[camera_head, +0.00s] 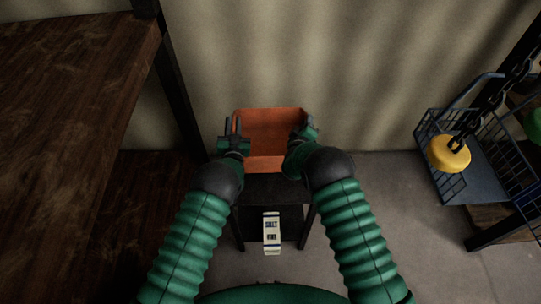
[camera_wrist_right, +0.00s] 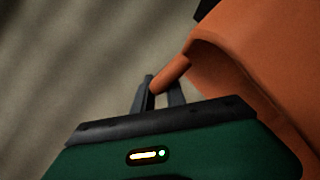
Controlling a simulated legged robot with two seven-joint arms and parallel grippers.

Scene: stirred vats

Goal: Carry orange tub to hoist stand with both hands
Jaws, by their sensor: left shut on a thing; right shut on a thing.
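The orange tub (camera_head: 270,160) is in the middle of the head view, above or on a small dark stand (camera_head: 275,189); I cannot tell whether it touches the stand. My left gripper (camera_head: 233,135) is shut at the tub's left side. My right gripper (camera_head: 306,137) is shut at its right side. In the right wrist view, my right gripper's fingers (camera_wrist_right: 159,92) close on an orange handle (camera_wrist_right: 172,74) that sticks out from the tub's wall (camera_wrist_right: 250,80). The left fingers' contact is partly hidden. The tub looks empty inside.
A white labelled packet (camera_head: 271,233) is at the dark stand's lower part. A wooden bench (camera_head: 75,80) fills the left. Floor between is clear.

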